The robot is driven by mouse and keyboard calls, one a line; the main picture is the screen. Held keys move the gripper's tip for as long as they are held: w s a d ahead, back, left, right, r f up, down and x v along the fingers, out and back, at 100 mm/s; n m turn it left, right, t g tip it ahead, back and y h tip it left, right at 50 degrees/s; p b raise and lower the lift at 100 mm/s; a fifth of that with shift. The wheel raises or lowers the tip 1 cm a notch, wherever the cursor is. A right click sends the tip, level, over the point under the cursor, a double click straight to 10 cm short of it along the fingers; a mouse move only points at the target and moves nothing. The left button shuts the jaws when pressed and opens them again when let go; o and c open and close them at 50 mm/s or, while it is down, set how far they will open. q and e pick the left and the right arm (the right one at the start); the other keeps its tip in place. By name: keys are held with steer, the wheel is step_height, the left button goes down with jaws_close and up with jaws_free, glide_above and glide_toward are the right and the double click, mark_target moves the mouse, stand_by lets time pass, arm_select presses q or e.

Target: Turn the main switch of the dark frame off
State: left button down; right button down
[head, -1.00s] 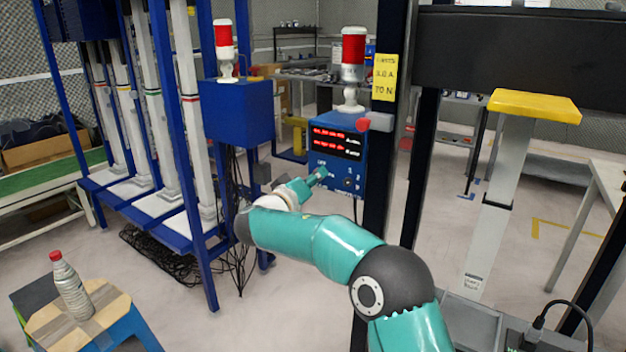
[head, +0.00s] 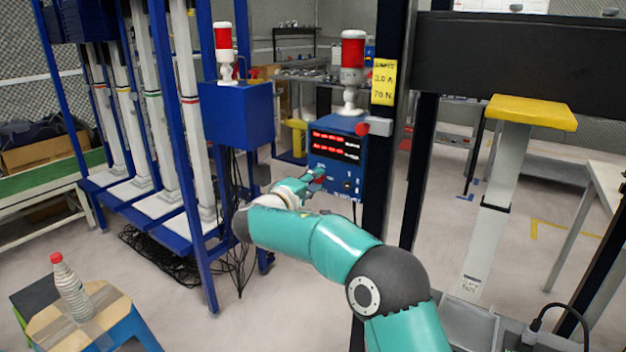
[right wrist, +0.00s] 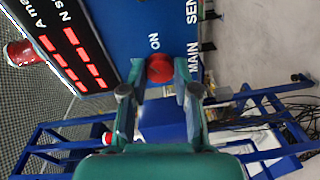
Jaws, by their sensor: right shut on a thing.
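The blue control box (head: 336,158) hangs on the dark frame (head: 379,180), with two lit red display rows on its face. In the right wrist view the main switch is a red round knob (right wrist: 160,68) on the blue panel (right wrist: 130,25), next to the printed words ON and MAIN. My right gripper (right wrist: 160,76) has one finger on each side of the knob and is shut on it. My left gripper is not in view.
A red stop button (head: 362,129) sticks out at the box's upper right, and a red-topped lamp (head: 352,65) stands above. A second blue box (head: 238,113) on a blue rack is to the left. A bottle (head: 71,290) stands on a stool at lower left.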

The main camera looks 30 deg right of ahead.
steer(key=n+g+p, duration=0.1)
steer(key=n+p, duration=0.6)
steer(key=n, duration=0.2)
steer(key=shift+w+f+n, duration=0.1)
steer(key=shift+n, duration=0.3)
steer(key=shift+f, duration=0.1)
steer(key=c, duration=0.9)
jaws_free()
steer(key=shift+o, duration=0.2)
steer(key=v, duration=1.2)
